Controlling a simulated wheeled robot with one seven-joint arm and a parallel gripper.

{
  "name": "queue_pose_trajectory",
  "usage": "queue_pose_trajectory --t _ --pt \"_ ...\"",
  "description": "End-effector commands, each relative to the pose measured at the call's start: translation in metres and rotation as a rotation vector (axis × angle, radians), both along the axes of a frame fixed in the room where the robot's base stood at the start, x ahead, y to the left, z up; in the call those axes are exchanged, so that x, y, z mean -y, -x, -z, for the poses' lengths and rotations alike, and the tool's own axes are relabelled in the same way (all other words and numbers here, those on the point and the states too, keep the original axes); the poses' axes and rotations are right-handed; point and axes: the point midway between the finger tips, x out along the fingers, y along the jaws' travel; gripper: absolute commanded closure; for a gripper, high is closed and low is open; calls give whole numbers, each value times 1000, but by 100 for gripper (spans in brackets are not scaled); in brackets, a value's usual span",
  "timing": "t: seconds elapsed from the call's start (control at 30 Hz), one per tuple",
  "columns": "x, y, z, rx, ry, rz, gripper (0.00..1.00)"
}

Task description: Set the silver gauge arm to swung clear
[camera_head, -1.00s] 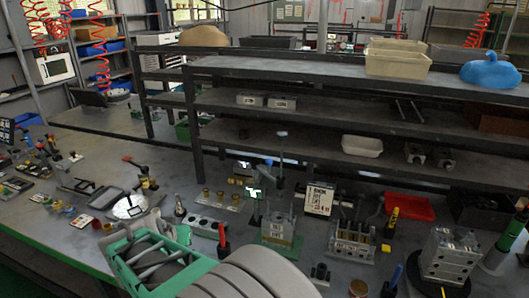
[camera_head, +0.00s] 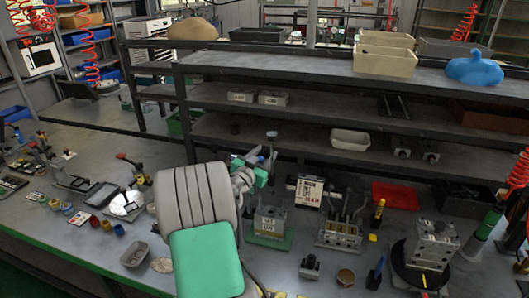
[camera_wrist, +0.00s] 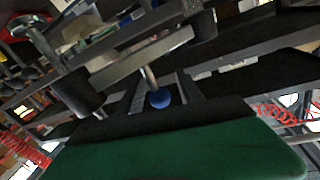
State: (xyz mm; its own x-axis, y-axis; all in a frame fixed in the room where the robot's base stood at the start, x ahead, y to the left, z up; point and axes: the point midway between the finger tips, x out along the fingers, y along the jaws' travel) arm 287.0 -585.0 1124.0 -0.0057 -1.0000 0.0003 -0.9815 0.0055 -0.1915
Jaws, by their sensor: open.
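A silver upright post with a round grey top (camera_head: 272,134) stands at the middle of the bench, in front of the shelf. It looks like the gauge stand. In the wrist view a silver bar (camera_wrist: 140,57) runs slantwise between dark cylinders, with a silver rod and a blue ball (camera_wrist: 159,98) below it. I take these as parts of the gauge arm. My gripper (camera_wrist: 163,88) is open, its dark fingers on either side of the blue ball; whether they touch it is unclear. In the head view my gripper (camera_head: 262,166) is beside the post, and my arm hides the post's lower part.
A valve block on a green base (camera_head: 270,228) and a metal block with rods (camera_head: 342,230) stand right of my arm. A dark shelf (camera_head: 300,97) bounds the back. Cups and small parts lie left.

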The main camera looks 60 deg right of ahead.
Motion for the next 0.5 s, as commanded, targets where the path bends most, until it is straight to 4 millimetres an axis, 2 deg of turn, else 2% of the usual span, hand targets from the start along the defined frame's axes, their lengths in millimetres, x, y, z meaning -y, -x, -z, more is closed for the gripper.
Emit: queue_pose_trajectory --t 0.13,0.5 --pt "0 0 0 0 0 -1 56" --pt "-1 -1 0 0 -1 -1 87"
